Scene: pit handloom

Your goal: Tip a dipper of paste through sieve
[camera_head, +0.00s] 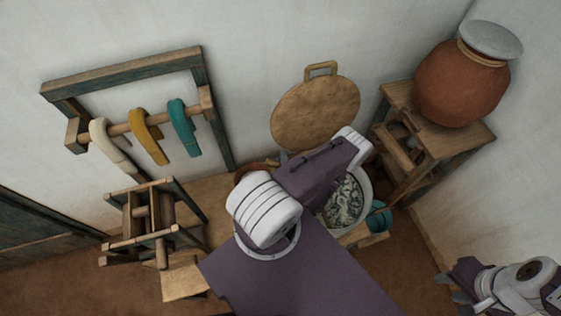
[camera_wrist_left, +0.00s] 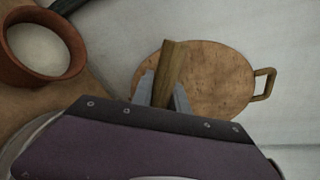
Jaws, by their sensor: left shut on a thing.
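My left gripper (camera_wrist_left: 164,92) is shut on a brown wooden handle, likely the dipper's (camera_wrist_left: 172,62), which stands up between its fingers in the left wrist view. The rest of the dipper is hidden. In the head view my left arm covers most of this gripper. A terracotta bowl (camera_wrist_left: 72,58) with smooth whitish contents, perhaps the paste (camera_wrist_left: 36,46), is at the upper left of the wrist view. A pale round vessel (camera_head: 366,188) holding mottled grey-white stuff is partly behind my left arm. I cannot make out a sieve. My right gripper (camera_head: 449,288) is open and empty at lower right.
A round wooden board with a handle (camera_head: 315,112) leans on the wall. A lidded clay pot (camera_head: 460,85) stands on a wooden stand (camera_head: 475,137) at right. A rack with hanging yarn hanks (camera_head: 148,138) and a small wooden frame (camera_head: 145,220) are at left. A teal item (camera_head: 379,216) lies by the vessel.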

